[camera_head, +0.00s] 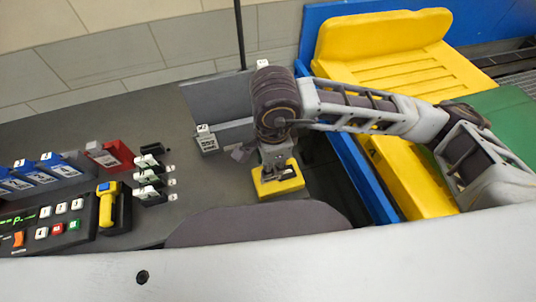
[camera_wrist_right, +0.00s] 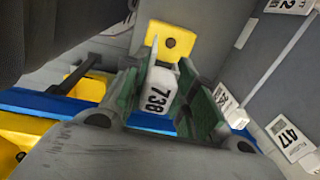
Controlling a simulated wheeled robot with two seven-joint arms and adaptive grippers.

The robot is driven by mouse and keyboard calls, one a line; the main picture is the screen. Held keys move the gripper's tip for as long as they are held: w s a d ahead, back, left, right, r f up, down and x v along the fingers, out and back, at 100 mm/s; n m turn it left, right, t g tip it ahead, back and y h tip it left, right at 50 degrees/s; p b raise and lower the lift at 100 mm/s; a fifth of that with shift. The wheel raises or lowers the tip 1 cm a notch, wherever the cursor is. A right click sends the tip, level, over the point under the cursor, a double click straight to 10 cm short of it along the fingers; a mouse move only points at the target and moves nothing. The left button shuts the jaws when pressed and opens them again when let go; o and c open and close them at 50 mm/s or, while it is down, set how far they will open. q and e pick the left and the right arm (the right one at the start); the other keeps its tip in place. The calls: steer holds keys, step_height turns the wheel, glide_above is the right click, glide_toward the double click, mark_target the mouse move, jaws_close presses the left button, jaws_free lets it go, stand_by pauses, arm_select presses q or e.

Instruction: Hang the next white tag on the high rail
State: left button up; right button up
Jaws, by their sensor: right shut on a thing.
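My right gripper (camera_head: 278,168) reaches in from the right, its fingers pointing down over a yellow block (camera_head: 290,186) on the grey table. In the wrist view the green-padded fingers (camera_wrist_right: 165,100) are shut on a white tag (camera_wrist_right: 158,88) marked 738. A yellow piece with a dark round spot (camera_wrist_right: 172,42) shows just beyond the tag; I cannot tell whether they touch. A grey upright panel (camera_head: 218,95) stands behind the gripper. One small white tag (camera_head: 262,63) shows at its top edge and another tag (camera_head: 208,143) low at its left. My left gripper is not in view.
Tag 417 (camera_wrist_right: 290,138) shows at right in the wrist view. Black holders with white ends (camera_head: 150,175), a red box (camera_head: 108,155), blue boxes (camera_head: 45,170) and a button panel (camera_head: 60,220) fill the left. A yellow tray (camera_head: 400,65) lies right of a blue edge.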

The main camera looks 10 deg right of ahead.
steer(key=shift+r, duration=0.2)
stand_by(0.6)
steer(key=shift+r+p, duration=0.9)
steer(key=shift+r, duration=2.15)
